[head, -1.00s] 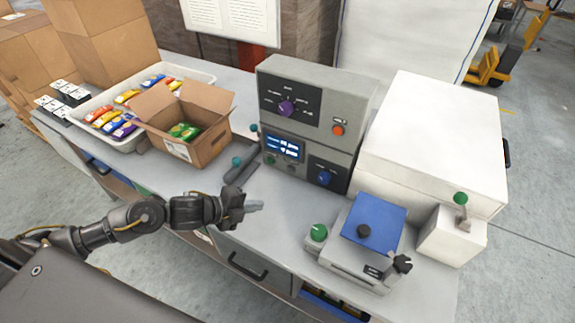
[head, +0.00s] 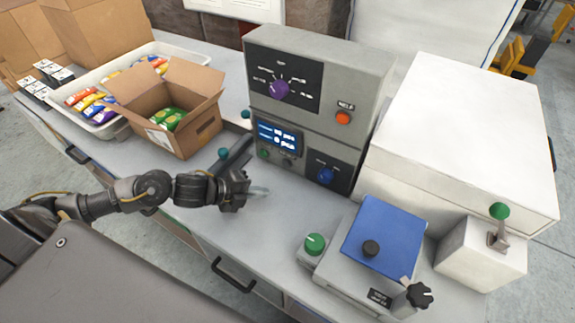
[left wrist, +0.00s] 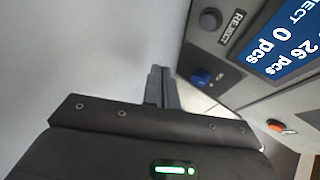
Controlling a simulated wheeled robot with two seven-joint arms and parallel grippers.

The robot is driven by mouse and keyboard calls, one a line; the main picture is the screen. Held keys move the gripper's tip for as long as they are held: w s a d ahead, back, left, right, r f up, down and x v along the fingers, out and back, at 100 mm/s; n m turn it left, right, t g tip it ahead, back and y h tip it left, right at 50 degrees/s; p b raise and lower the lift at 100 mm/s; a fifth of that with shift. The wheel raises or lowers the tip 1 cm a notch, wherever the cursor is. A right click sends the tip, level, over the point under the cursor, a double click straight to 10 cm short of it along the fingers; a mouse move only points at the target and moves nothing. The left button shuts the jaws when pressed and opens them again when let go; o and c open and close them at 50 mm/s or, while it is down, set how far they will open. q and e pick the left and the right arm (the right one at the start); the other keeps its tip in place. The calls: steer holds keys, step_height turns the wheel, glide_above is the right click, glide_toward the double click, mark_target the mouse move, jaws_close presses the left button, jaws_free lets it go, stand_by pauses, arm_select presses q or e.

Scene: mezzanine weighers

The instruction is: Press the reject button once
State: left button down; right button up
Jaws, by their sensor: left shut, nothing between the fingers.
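The reject button is a dark round button (left wrist: 210,18) beside a REJECT label on the grey machine's front, at the top of the left wrist view. In the head view, a small dark button (head: 287,161) shows below the blue display. My left gripper (head: 262,191) is shut and empty over the grey bench, in front of the machine and apart from it. Its fingers (left wrist: 162,84) also show in the left wrist view, short of the panel. The display (left wrist: 285,42) reads 26 pcs and 0 pcs. My right gripper is not in view.
The machine also has a green button (head: 263,154), a blue knob (head: 325,175), a purple knob (head: 279,89) and an orange button (head: 343,118). A blue-topped scale (head: 383,236) stands at right. An open carton (head: 192,138) stands at left. Bare bench lies before the machine.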

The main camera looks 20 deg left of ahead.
arm_select(q)
steer(key=shift+s+a, duration=0.1)
steer(key=shift+w+d+b, duration=0.15)
steer(key=shift+w+d, duration=0.05)
steer(key=shift+w, duration=1.25)
steer(key=shift+w+d+b, duration=0.1)
steer(key=shift+w+d, duration=0.15)
steer(key=shift+w, duration=1.25)
steer(key=shift+w+d+b, duration=0.15)
steer(key=shift+w+d, duration=0.05)
steer(key=shift+w, duration=1.25)
steer(key=shift+w, duration=0.1)
steer(key=shift+w, duration=0.35)
steer(key=shift+w+d, duration=0.1)
steer(key=shift+w, duration=0.3)
steer(key=shift+s, duration=0.85)
steer(key=shift+s+a+p, duration=0.25)
steer(key=shift+s, duration=1)
steer(key=shift+s+a+p, duration=0.2)
steer(key=shift+s+p, duration=0.05)
steer(key=shift+s, duration=0.95)
